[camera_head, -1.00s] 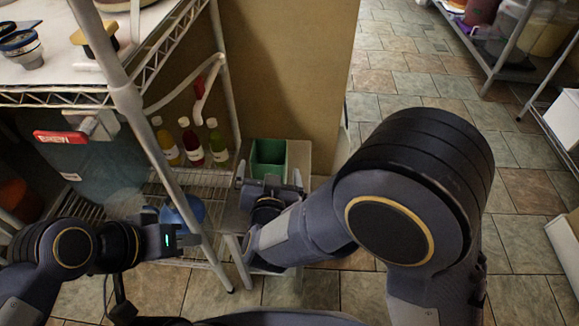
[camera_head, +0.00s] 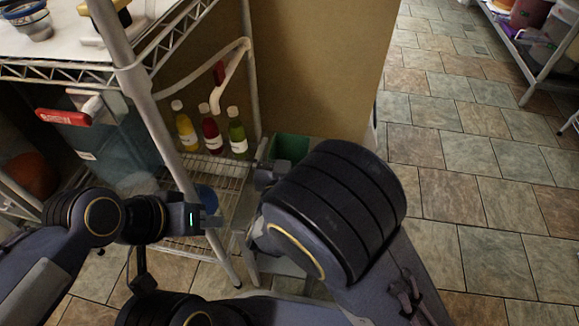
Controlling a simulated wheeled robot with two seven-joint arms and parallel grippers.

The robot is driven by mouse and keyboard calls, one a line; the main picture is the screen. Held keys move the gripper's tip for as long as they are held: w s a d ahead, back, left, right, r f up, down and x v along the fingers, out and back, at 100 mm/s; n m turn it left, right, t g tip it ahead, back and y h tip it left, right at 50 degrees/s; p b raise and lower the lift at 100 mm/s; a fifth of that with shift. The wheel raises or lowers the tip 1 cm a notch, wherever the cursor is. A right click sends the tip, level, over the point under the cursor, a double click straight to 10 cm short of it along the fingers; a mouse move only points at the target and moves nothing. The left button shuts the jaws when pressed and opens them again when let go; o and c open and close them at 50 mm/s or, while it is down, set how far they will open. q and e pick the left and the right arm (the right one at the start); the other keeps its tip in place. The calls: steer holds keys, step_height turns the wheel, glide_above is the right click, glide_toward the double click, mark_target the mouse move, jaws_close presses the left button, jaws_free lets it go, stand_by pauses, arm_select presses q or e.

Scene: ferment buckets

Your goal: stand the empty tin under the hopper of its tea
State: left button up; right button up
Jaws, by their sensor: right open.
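I cannot make out a tin or a tea hopper for certain in the head view. A green open-topped container (camera_head: 290,147) stands on a low grey stand beside the wire rack, partly hidden by my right arm. My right gripper (camera_head: 268,175) is open just in front of it, largely covered by my own arm; I see nothing held in it. My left gripper (camera_head: 210,216) is near the rack's front post, seen side-on, and its jaw gap does not show.
Three bottles, yellow (camera_head: 186,132), red (camera_head: 211,135) and green (camera_head: 237,137), stand on the lower shelf (camera_head: 225,167). The rack's slanting front post (camera_head: 165,130) is close to my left gripper. A brown panel (camera_head: 320,70) rises behind. Tiled floor (camera_head: 470,190) is open at right.

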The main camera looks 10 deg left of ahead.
steer(key=shift+w, duration=0.75)
steer(key=c, duration=1.5)
steer(key=shift+o, duration=0.2)
steer(key=shift+r, duration=0.1)
